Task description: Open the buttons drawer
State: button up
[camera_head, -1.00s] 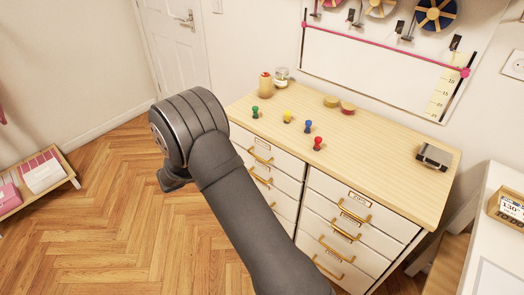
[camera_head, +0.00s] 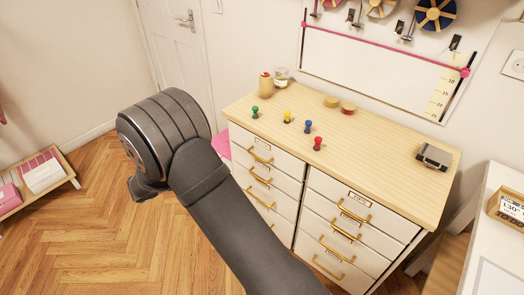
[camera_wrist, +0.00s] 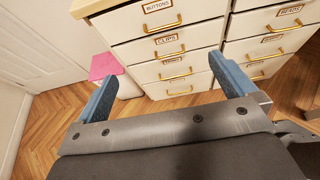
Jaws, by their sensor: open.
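The buttons drawer (camera_wrist: 125,27) is the top drawer of the left column in the wrist view, white with a BUTTONS label and a gold bar handle (camera_wrist: 162,25). It looks shut. In the head view, the same top-left drawer (camera_head: 240,138) shows to the right of my arm. My gripper (camera_wrist: 163,74) is open and empty, its two blue fingers apart and pointing toward the cabinet. The handle appears beyond the fingertips, roughly centred between them and not touched. In the head view, the fingers are hidden behind my wrist.
Below is the clips drawer (camera_wrist: 143,49); the beads drawer (camera_wrist: 247,23) heads the right column. Several coloured pegs stand on the wooden cabinet top (camera_head: 380,140). A pink-topped stool or bin (camera_wrist: 104,65) stands left of the cabinet. Wooden floor lies open at left.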

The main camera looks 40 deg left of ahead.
jog(key=shift+s+r, duration=0.2)
jog(key=shift+s, duration=0.35)
jog(key=shift+c, duration=0.2)
